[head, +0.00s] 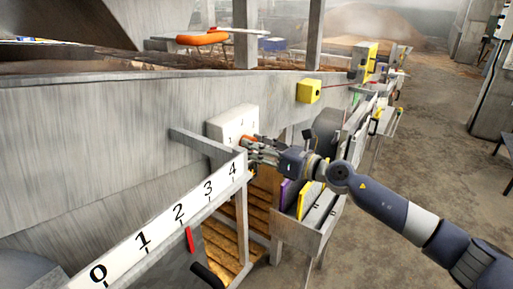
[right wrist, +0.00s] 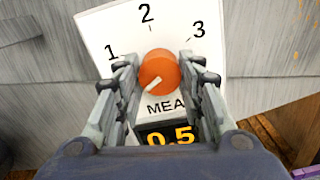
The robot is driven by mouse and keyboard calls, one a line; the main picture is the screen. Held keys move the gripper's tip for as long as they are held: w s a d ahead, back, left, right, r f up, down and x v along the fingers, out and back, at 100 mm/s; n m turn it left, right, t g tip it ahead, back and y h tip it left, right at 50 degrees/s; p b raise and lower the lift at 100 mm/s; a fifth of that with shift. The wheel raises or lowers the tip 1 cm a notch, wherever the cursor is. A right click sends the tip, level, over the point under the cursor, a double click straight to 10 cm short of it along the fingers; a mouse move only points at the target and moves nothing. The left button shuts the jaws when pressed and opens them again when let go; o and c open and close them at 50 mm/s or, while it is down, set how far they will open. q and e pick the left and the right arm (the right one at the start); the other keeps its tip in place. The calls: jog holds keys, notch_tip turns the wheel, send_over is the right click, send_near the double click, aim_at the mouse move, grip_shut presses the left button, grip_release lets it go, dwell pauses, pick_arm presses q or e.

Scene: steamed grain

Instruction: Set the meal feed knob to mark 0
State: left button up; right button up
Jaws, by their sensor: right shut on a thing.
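The meal feed knob (right wrist: 158,70) is round and orange with a pale pointer line aimed down and to the left. It sits on a white dial plate (right wrist: 112,28) with marks 1, 2 and 3 showing; mark 0 is hidden, and the "MEA…" label is partly covered. A display (right wrist: 170,136) below reads 0.5. My right gripper (right wrist: 158,75) is shut on the knob, one finger on each side. In the head view the plate (head: 232,122) is on the grey trough wall and the right gripper (head: 251,145) meets the knob there. My left gripper is not in view.
A white scale board (head: 160,222) numbered 0 to 4 with a red pointer (head: 189,239) runs along the front left. A yellow box (head: 308,91) is on the trough wall. A rack with purple and yellow panels (head: 311,200) stands below my right arm. Floor is open at right.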

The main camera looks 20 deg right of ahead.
jog(key=shift+f, duration=0.3)
jog(key=o, duration=1)
jog(key=shift+a, duration=0.1)
jog(key=shift+o, duration=0.3)
jog(key=shift+r, duration=0.1)
jog(key=shift+d, duration=0.2)
jog(key=v, duration=1.1)
jog(key=shift+s+d, duration=0.25)
jog(key=shift+s, duration=0.1)
